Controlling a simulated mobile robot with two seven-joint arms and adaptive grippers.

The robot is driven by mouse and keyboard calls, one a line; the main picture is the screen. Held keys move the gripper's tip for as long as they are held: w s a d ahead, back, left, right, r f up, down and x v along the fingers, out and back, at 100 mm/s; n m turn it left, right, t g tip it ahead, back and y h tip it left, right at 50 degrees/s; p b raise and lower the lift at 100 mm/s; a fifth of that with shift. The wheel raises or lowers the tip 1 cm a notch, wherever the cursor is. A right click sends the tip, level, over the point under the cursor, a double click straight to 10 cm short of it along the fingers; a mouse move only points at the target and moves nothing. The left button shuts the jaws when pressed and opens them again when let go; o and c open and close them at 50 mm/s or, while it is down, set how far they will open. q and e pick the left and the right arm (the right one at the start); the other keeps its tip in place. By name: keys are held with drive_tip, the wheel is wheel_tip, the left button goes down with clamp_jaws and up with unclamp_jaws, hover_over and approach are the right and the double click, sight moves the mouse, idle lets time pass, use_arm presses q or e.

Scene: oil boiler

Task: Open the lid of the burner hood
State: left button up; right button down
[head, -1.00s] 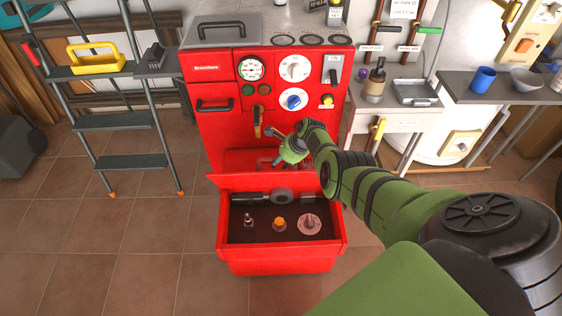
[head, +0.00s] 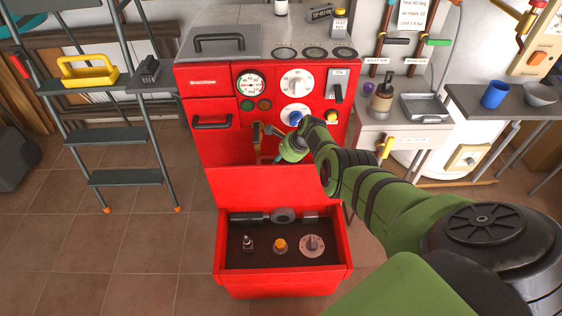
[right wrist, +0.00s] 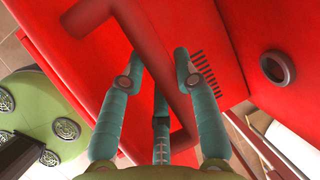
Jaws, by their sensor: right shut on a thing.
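The burner hood (head: 283,284) is a red box standing low in front of the boiler. Its red lid (head: 262,186) stands raised at the back edge, its inner face towards me, and the hood's inside shows. My right gripper (head: 277,158) is at the far side of the lid, above its top edge; its fingertips are partly hidden. In the right wrist view my fingers (right wrist: 157,62) are closed around a red bar-shaped handle (right wrist: 155,70) against a red panel with slots. My left gripper is not in view.
Inside the hood lie several parts, among them an orange knob (head: 280,245) and a round disc (head: 312,245). The red boiler front (head: 210,105) with gauges and dials rises right behind the lid. A ladder (head: 125,177) stands at left, a side table (head: 400,135) at right. Tiled floor is free in front.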

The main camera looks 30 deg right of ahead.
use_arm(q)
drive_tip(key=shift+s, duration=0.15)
use_arm(e)
drive_tip(key=shift+w+d+r, duration=0.1)
drive_tip(key=shift+w+r, duration=0.1)
drive_tip(key=c, duration=0.9)
unclamp_jaws()
drive_tip(key=shift+s, duration=0.1)
drive_tip(key=shift+f, duration=0.1)
drive_tip(key=shift+s+d+r, duration=0.1)
drive_tip(key=shift+s+r, duration=0.15)
drive_tip(key=shift+r, duration=0.25)
drive_tip(key=shift+s+r, duration=0.35)
drive_tip(key=shift+r, duration=0.2)
drive_tip(key=v, duration=0.9)
drive_tip(key=shift+r, duration=0.35)
drive_tip(key=shift+s+d, duration=0.1)
